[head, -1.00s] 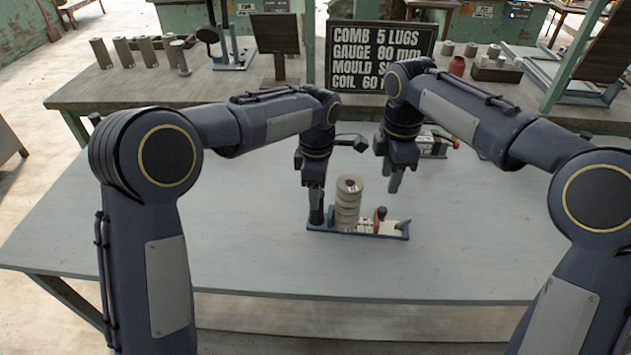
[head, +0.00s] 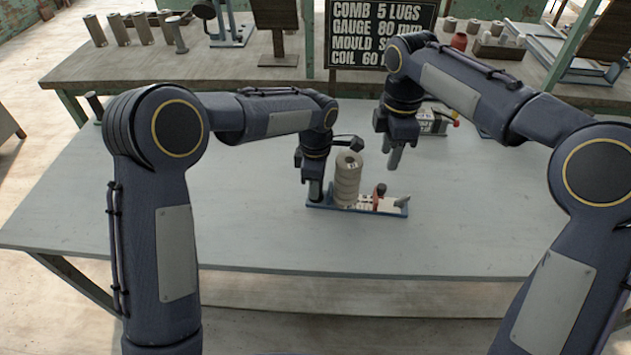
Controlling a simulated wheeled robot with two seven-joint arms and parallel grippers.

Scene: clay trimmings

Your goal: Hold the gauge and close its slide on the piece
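The gauge (head: 385,210) is a low blue-edged bar with a pale scale, lying on the grey table. A ribbed clay-coloured piece (head: 347,182) stands upright on its left part, with a small tag near its top. A red-and-dark part that looks like the slide (head: 379,196) is to the right of the piece, apart from it. My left gripper (head: 315,194) points down at the gauge's left end, beside the piece; its fingers are too small to read. My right gripper (head: 394,158) hangs above and behind the gauge's right end, touching nothing; its fingers look close together.
A small device with a red knob (head: 437,122) stands on the table behind my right gripper. A sign (head: 381,32) and several clay cylinders (head: 119,29) are on the back bench. The table (head: 250,225) is clear in front and to both sides.

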